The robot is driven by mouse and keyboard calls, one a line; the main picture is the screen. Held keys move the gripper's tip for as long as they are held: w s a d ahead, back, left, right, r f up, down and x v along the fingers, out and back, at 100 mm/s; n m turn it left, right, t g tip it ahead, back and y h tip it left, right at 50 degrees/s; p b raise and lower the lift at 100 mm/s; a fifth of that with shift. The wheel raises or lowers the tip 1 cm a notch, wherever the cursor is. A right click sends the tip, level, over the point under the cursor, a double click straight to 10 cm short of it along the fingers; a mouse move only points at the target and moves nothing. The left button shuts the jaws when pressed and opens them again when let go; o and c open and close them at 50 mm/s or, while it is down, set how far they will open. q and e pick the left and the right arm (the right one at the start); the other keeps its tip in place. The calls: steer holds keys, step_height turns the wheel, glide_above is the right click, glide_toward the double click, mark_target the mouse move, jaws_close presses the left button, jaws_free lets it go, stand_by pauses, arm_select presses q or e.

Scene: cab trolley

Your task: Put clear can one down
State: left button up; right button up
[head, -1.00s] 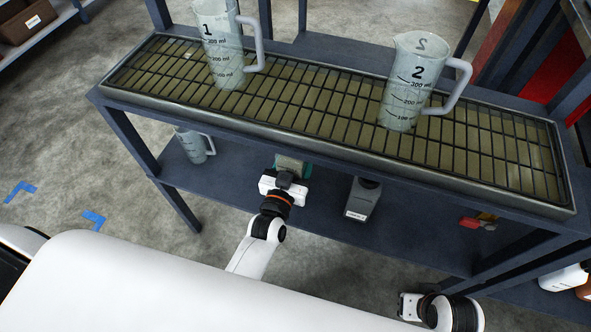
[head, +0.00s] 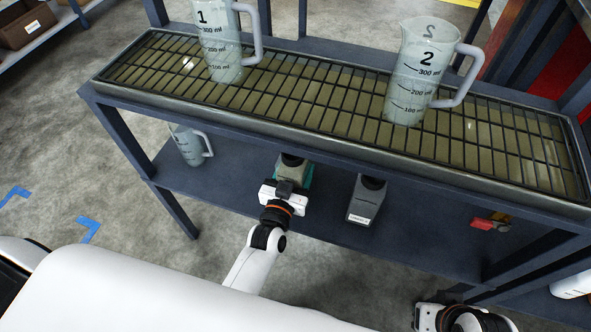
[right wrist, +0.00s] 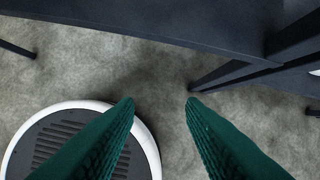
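A clear jug marked 1 (head: 224,50) stands upright on the rack at the left. A similar jug marked 2 (head: 413,80) stands on it at the right. My left gripper (head: 290,184) is at the front of the lower shelf, against a dark-capped thing (head: 292,160) with teal showing below; the rack edge and gripper hide much of it, and whether the fingers grip it is unclear. A grey can (head: 363,204) with a dark cap and white label stands to its right. My right gripper (right wrist: 160,102) is open and empty over floor; its arm shows at the lower right in the head view.
The grid rack (head: 320,100) tops a dark blue trolley. A third clear jug (head: 191,147) stands on the lower shelf (head: 330,232) at the left. A red item (head: 484,224) lies at its right. Trolley legs and crossbars stand near my right gripper. Grey floor is free at the left.

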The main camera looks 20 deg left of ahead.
arm_select(q)
steer(key=o, duration=1.4)
steer(key=shift+s+r, duration=0.1)
steer(key=shift+s, duration=0.1)
steer(key=s+a+r+g, duration=0.1)
steer(key=s+g, duration=0.3)
steer(key=s, duration=0.4)
steer(key=s+a+m+g+p, duration=0.1)
steer(key=s+a+g, duration=0.2)
steer(key=s+g, duration=0.2)
steer(key=s+a+r+g+p, duration=0.1)
steer(key=s+g, duration=0.4)
steer(key=s, duration=0.6)
steer(key=shift+s+a+r+m, duration=0.1)
steer(key=shift+a+r+m, duration=0.1)
steer(key=shift+a, duration=0.25)
steer(key=shift+s+a+r+m, duration=0.1)
steer(key=shift+a+r, duration=0.05)
steer(key=shift+a, duration=0.3)
arm_select(e)
steer(key=shift+s+d+r+g, duration=0.15)
steer(key=shift+s+r, duration=0.15)
steer(key=shift+r, duration=0.2)
steer(key=shift+s+r+g, duration=0.15)
steer(key=shift+s+r, duration=0.1)
steer(key=shift+r, duration=0.2)
